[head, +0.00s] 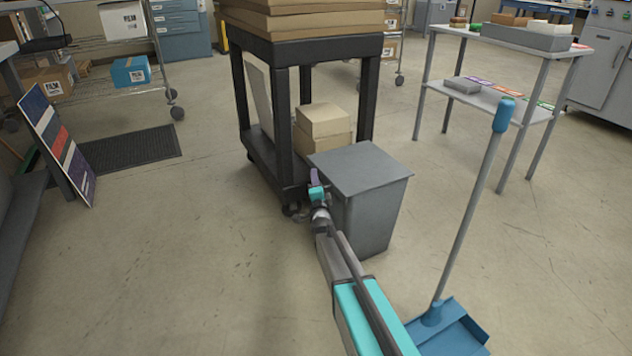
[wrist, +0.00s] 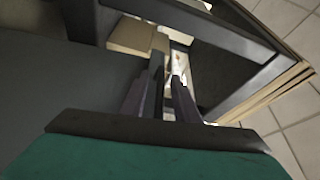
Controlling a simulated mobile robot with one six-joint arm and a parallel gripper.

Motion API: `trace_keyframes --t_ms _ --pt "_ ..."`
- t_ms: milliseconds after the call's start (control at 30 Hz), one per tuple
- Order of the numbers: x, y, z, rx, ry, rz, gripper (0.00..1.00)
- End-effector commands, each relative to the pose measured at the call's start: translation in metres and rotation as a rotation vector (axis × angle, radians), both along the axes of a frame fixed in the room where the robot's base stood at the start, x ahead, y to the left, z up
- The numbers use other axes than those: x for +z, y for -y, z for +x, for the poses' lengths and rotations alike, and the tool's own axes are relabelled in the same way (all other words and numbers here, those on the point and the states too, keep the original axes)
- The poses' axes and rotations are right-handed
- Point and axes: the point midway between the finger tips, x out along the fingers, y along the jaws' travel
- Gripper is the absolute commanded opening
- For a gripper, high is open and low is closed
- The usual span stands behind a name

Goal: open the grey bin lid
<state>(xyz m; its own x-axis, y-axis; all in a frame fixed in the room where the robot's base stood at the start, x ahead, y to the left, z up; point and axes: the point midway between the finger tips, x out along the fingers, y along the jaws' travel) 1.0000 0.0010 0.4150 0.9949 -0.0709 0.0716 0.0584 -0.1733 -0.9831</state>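The grey bin (head: 375,215) stands on the floor in the middle of the head view. Its flat grey lid (head: 362,168) lies level on top and looks closed. My gripper (head: 314,176) is at the left edge of the lid, close beside the bin; I cannot tell whether it touches. In the wrist view, my gripper's fingers (wrist: 167,70) lie close together with a narrow gap, and nothing is clearly held between them. Whether they are open or shut is unclear. A plain grey surface (wrist: 60,85), likely the bin, fills the left of the wrist view.
A black cart (head: 262,165) with cartons (head: 323,122) stands just behind and left of the bin. A blue dustpan (head: 450,335) with an upright handle is at the front right. A grey shelf table (head: 500,100) stands at the back right.

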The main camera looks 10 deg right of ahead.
Motion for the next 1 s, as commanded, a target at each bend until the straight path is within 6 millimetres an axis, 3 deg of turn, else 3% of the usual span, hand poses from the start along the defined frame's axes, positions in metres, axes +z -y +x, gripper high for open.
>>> trace_keyframes --t_ms 167,333,767,1000 --pt "0.000 0.000 0.000 0.000 0.000 0.000 0.28" --pt "0.000 0.000 0.000 0.000 0.000 0.000 0.00" --pt "0.004 0.000 0.000 0.000 -0.003 0.009 0.00" --pt "0.023 0.000 -0.001 -0.001 -0.015 0.050 0.00"
